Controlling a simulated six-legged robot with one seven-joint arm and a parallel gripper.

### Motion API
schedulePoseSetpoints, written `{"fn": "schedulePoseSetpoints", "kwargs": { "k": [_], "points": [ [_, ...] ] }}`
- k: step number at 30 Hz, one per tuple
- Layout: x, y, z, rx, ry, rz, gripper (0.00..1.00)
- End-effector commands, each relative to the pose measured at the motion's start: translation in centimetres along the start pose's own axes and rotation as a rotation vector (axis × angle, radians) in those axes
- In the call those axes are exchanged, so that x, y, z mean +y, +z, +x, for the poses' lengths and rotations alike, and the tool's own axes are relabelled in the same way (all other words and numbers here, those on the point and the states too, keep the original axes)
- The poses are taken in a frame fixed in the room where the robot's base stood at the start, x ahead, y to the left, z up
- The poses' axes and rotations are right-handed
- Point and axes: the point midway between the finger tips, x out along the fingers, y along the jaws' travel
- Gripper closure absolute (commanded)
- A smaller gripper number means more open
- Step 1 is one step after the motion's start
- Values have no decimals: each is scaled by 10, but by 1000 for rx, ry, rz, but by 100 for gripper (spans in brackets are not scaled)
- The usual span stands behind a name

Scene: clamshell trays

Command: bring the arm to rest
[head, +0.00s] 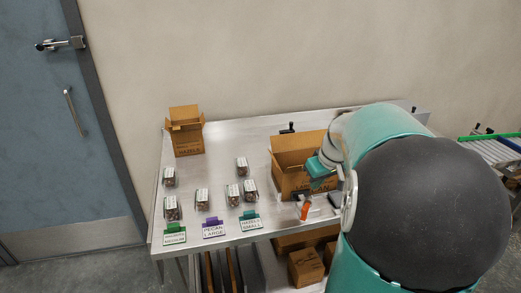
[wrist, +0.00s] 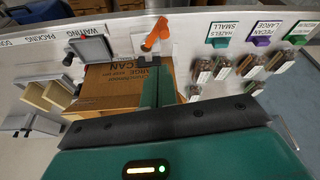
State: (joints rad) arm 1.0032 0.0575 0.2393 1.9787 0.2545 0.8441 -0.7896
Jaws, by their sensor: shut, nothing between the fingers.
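My gripper (head: 318,170) is in front of the right part of an open cardboard box (head: 290,182); my teal arm hides much of it in the head view. In the wrist view my gripper's fingers (wrist: 157,88) are together, with nothing between them, and overlap the box (wrist: 110,98), marked PECAN. Whether they touch it I cannot tell. An orange-handled tool (head: 304,208) lies near the table's front edge, and it shows in the wrist view (wrist: 157,33).
Several clamshell trays (head: 202,196) stand on the metal table (head: 225,145) behind purple (head: 213,226) and green signs. Another open box (head: 186,135) stands at the back left. Boxes (head: 306,266) sit on the shelf below. A conveyor (head: 492,149) is at the right.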

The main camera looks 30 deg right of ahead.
Motion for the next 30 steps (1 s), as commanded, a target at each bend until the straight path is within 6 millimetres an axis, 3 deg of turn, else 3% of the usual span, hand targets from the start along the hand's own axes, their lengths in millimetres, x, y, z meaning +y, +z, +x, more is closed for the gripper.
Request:
{"fn": "schedulePoseSetpoints", "kwargs": {
  "k": [5,8,11,17,24,30],
  "points": [
    [-2,-1,0,0,0,-2,100],
    [-16,-3,-5,0,5,-12,100],
    [-49,-5,-15,-1,14,-32,100],
    [-140,7,-46,14,36,-73,100],
    [-228,50,-79,68,29,-102,100],
    [-277,96,-95,121,-13,-113,100]
  ]
}}
